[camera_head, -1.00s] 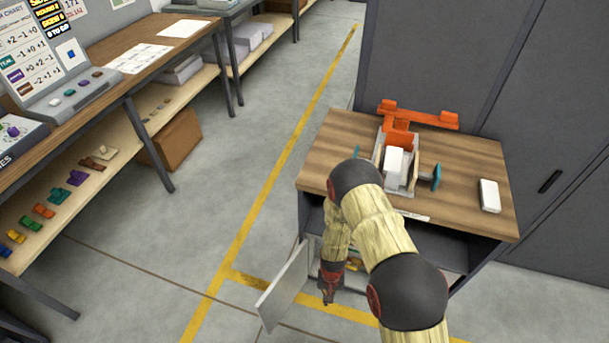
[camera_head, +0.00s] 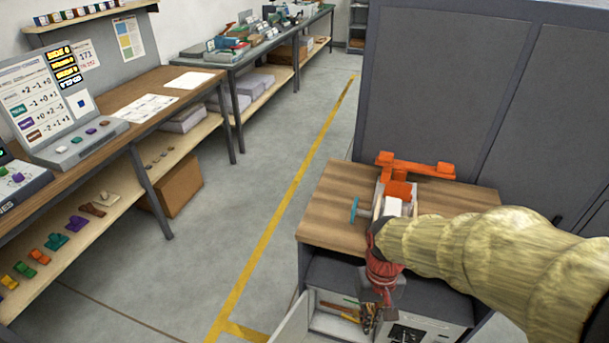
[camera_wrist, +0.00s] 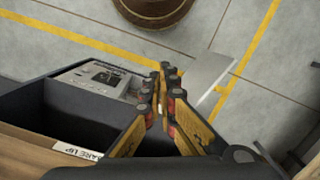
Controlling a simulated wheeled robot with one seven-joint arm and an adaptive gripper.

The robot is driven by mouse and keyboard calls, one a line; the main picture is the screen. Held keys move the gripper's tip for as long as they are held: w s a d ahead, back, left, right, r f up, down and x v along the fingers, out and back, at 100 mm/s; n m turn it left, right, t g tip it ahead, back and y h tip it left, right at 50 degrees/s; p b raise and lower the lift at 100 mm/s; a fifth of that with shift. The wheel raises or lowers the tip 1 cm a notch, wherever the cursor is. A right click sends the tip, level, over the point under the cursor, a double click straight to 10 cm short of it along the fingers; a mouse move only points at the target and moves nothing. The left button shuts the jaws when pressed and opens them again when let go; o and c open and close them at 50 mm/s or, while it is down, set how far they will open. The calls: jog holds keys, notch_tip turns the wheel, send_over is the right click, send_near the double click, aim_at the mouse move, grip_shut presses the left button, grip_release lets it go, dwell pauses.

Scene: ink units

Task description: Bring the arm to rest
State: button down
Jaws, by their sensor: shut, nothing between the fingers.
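My gripper (camera_head: 370,322) hangs at the front of the wood-topped cabinet (camera_head: 330,205), before its open lower compartment in the head view. The gripper's fingers (camera_wrist: 164,78) are shut together with nothing between them in the wrist view. My arm reaches in from the right and hides the right part of the cabinet top. The gripper looks close to the compartment, but I cannot tell whether it touches anything.
An open white door (camera_head: 288,326) stands at the cabinet's left; it also shows in the wrist view (camera_wrist: 212,72). An orange fixture (camera_head: 415,168) stands on the cabinet top. A tall grey locker (camera_head: 440,90) is behind.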

jog(key=s+d+r+t, duration=0.2)
jog(key=r+t, duration=0.1)
jog(key=r, duration=0.7)
jog(key=s+d+r+m+t+p, duration=0.1)
jog(key=s+d+r+t, duration=0.1)
jog(key=r, duration=0.7)
jog(key=shift+s+r+t, duration=0.4)
jog(key=shift+s+t, duration=0.4)
jog(key=shift+t, duration=0.1)
jog(key=shift+d, duration=0.1)
